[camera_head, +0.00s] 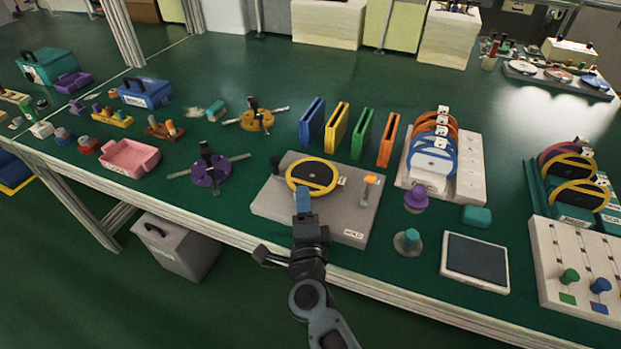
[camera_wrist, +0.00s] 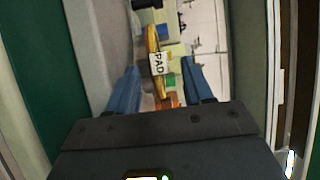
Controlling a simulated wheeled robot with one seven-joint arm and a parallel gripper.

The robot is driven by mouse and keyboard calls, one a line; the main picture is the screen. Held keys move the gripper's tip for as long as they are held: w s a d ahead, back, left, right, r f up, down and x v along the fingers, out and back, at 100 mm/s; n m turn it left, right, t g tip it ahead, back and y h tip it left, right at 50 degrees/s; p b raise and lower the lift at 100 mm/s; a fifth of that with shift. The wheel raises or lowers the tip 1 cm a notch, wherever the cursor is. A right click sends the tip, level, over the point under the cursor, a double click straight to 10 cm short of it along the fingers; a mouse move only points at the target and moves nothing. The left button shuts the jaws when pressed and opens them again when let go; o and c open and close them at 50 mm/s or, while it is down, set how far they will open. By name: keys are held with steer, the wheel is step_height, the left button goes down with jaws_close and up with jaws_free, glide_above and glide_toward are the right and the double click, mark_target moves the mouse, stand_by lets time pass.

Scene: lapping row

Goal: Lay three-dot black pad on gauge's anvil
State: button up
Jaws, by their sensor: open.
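A black pad with a yellow rim (camera_head: 311,175) lies roughly flat over the anvil area of the gauge, a grey block (camera_head: 275,205) at mid-table. I cannot make out its dots. My gripper (camera_head: 303,193) is open, its blue fingers at the pad's near edge. In the wrist view the pad's yellow edge (camera_wrist: 151,38) and its white PAD tag (camera_wrist: 157,63) show beyond and between the open fingers (camera_wrist: 160,88). The fingers do not appear closed on it. The anvil itself is hidden under the pad.
An orange-topped post (camera_head: 372,180) stands on the gauge's right side. Coloured upright plates (camera_head: 362,133) stand behind it. A white rack of discs (camera_head: 470,170) is at right, a purple fixture (camera_head: 209,171) at left. A purple knob (camera_head: 416,200) stands right of the gauge.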

jaws_close()
stand_by(0.3)
stand_by(0.3)
